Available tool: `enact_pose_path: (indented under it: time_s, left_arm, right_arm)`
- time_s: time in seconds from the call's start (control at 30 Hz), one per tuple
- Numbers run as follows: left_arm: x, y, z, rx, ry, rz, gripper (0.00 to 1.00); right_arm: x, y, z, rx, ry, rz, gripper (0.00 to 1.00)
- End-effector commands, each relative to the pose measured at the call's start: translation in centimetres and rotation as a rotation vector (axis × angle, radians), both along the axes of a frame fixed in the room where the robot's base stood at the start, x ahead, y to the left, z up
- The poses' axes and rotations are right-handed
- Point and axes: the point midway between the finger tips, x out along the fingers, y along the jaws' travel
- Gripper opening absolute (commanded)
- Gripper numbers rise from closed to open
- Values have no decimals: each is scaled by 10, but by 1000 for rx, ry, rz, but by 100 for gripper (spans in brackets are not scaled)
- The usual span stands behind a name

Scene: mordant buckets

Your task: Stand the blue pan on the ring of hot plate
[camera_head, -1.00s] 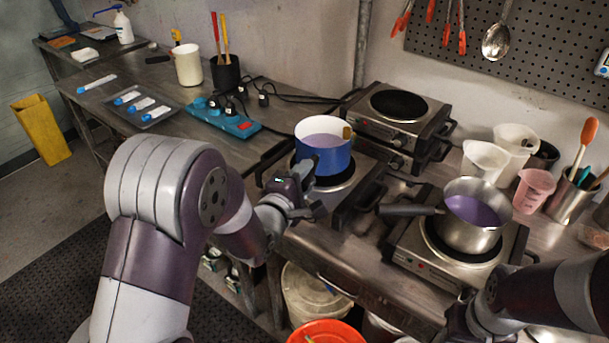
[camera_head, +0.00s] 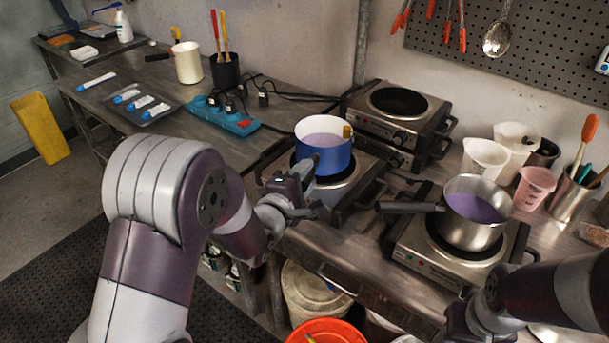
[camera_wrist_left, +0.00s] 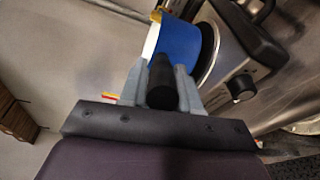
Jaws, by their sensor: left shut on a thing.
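The blue pan (camera_head: 324,155), white inside with purple liquid, is upright over the black ring (camera_head: 334,178) of the left front hot plate (camera_head: 345,203). Its base looks at or very near the ring; I cannot tell whether it touches. My left gripper (camera_head: 300,184) is shut on the pan's handle, at the pan's front left. In the left wrist view the black handle (camera_wrist_left: 162,85) lies between the two fingers, with the blue pan (camera_wrist_left: 178,42) beyond. My right gripper (camera_head: 468,322) is at the lower right, partly cut off, its fingers unclear.
A steel pot (camera_head: 472,215) of purple liquid stands on the right hot plate (camera_head: 440,262), its handle pointing left. Another hot plate (camera_head: 400,112) is stacked behind. A blue power strip (camera_head: 225,116) lies to the left. An orange bucket (camera_head: 325,331) is below the bench.

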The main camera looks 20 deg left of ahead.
Motion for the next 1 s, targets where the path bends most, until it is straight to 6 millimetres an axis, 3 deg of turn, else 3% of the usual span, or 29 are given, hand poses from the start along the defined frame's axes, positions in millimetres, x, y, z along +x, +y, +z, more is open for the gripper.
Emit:
enact_pose_path:
  time_s: [0.8,0.83,0.9,1.0]
  left_arm:
    - [1,0,0,0,-13,-1,0]
    - [1,0,0,0,-13,-1,35]
    - [1,0,0,0,-11,0,58]
    - [1,0,-1,-1,-8,0,61]
  right_arm:
    - [0,0,-4,0,0,0,43]
    - [0,0,-4,0,0,0,43]
    - [0,0,-4,0,0,0,43]
    - [0,0,-4,0,0,0,43]
